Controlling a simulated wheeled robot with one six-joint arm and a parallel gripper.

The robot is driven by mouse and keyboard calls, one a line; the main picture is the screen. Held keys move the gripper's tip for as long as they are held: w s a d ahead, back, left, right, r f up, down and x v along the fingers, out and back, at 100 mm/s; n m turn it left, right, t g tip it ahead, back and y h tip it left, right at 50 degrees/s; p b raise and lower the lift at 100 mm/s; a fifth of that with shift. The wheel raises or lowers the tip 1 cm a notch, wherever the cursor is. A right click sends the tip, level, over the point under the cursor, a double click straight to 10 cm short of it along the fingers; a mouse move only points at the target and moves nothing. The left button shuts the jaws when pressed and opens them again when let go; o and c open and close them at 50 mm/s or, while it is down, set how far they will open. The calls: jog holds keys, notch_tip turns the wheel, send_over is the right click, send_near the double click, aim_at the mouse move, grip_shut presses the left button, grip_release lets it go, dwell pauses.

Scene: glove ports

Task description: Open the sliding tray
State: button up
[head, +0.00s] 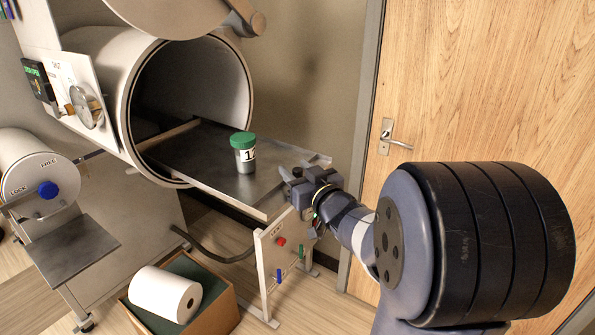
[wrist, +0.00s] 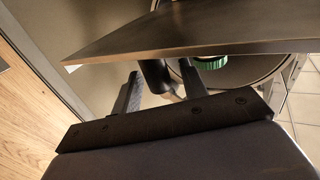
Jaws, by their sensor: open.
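The sliding tray (head: 200,160) is a flat grey metal plate. It sticks well out of the round mouth of a large white chamber (head: 122,100). A jar with a green lid (head: 244,155) stands upright on it. My gripper (head: 288,178) is at the tray's outer end, by its right edge. In the wrist view the tray (wrist: 190,35) crosses the top of the picture, and the open fingers of my gripper (wrist: 160,82) lie on either side of a dark rounded piece (wrist: 153,74). I cannot tell whether they touch it. The jar's green lid shows partly behind.
The chamber's round door (head: 175,12) is swung up above the mouth. A small panel with coloured knobs (head: 279,250) stands below the tray's end. A box (head: 205,290) with a white roll is on the floor. A smaller port (head: 35,170) is at left, a wooden door (head: 480,90) at right.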

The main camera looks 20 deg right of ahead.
jog(key=s+d, duration=0.1)
jog(key=s, duration=0.9)
jog(key=shift+s+d, duration=0.35)
jog(key=shift+w, duration=0.15)
jog(key=w, duration=0.3)
jog(key=w+a, duration=0.1)
jog(key=w, duration=0.6)
jog(key=shift+w+a, duration=0.15)
jog(key=shift+a, duration=0.2)
jog(key=shift+w+a, duration=0.15)
jog(key=shift+w, duration=0.15)
